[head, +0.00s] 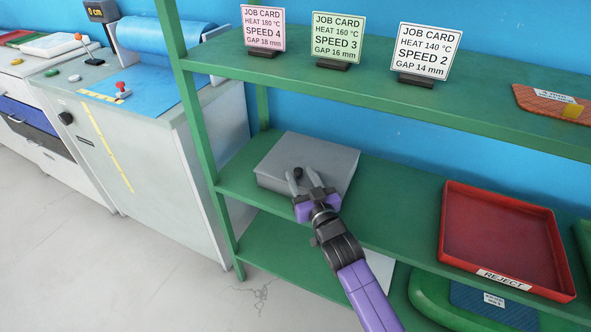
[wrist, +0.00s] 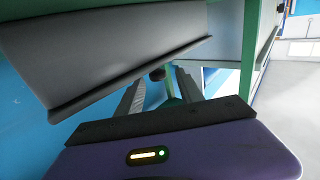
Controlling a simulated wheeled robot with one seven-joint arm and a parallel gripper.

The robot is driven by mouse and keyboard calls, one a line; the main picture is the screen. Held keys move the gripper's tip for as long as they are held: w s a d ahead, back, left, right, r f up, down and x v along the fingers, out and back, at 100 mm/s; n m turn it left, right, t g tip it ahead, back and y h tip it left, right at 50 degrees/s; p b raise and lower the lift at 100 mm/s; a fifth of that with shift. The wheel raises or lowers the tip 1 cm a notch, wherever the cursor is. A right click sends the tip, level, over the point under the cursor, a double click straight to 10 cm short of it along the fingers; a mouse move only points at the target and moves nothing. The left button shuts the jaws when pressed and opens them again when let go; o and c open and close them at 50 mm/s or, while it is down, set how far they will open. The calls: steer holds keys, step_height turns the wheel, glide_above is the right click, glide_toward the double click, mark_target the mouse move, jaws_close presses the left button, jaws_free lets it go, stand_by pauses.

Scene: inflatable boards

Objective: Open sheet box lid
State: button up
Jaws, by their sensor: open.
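The grey sheet box (head: 333,162) sits on the middle green shelf with its lid shut. A small dark knob (head: 297,173) shows at the lid, and it also shows in the wrist view (wrist: 157,74). My gripper (head: 301,169) is open over the front part of the box, fingers pointing towards the back wall. In the wrist view the box (wrist: 110,45) fills the upper left, with a lip along its lower edge. The knob appears between the fingertips there; I cannot tell whether either finger touches it. Nothing is held.
The green upper shelf (head: 380,88) with several job cards hangs above the box. A red reject tray (head: 505,240) is to the right on the same shelf, with bare shelf between. A green post (head: 190,120) stands left of the box, beside a bench with a blue roll (head: 165,38).

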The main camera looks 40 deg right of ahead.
mark_target(300, 173)
steer(key=shift+x, duration=1.55)
steer(key=shift+d, duration=0.1)
steer(key=shift+s, duration=0.1)
jaws_close()
